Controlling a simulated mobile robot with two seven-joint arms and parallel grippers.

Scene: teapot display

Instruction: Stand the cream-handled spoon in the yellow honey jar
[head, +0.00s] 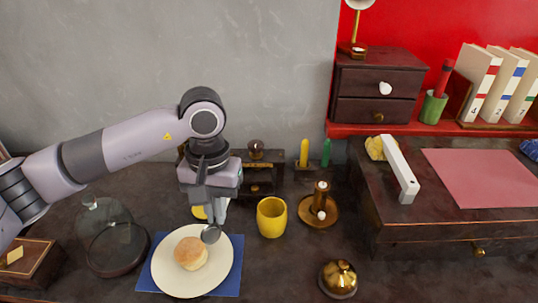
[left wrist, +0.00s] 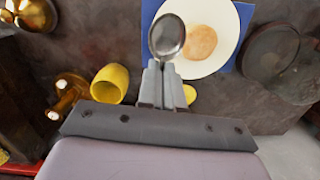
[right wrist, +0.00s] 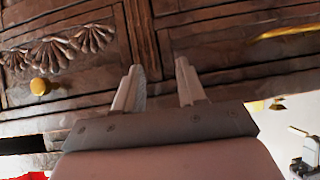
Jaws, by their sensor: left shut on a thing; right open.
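The spoon shows its metal bowl (head: 211,235) below my left gripper (head: 217,213), over the plate's upper right edge. My left gripper is shut on the spoon, and the fingers hide its handle. In the left wrist view the spoon's bowl (left wrist: 167,36) sticks out beyond the fingertips (left wrist: 163,72). The yellow honey jar (head: 272,217) stands upright just right of this gripper, apart from it. My right gripper (right wrist: 160,82) is open and empty, facing dark carved wood.
A white plate (head: 215,280) with a bun (head: 191,253) lies on a blue napkin. A glass dome (head: 110,235) is at left. A brown candle holder (head: 320,207) and a brass bell (head: 339,279) stand right of the jar. Another yellow object (head: 198,212) is behind the gripper.

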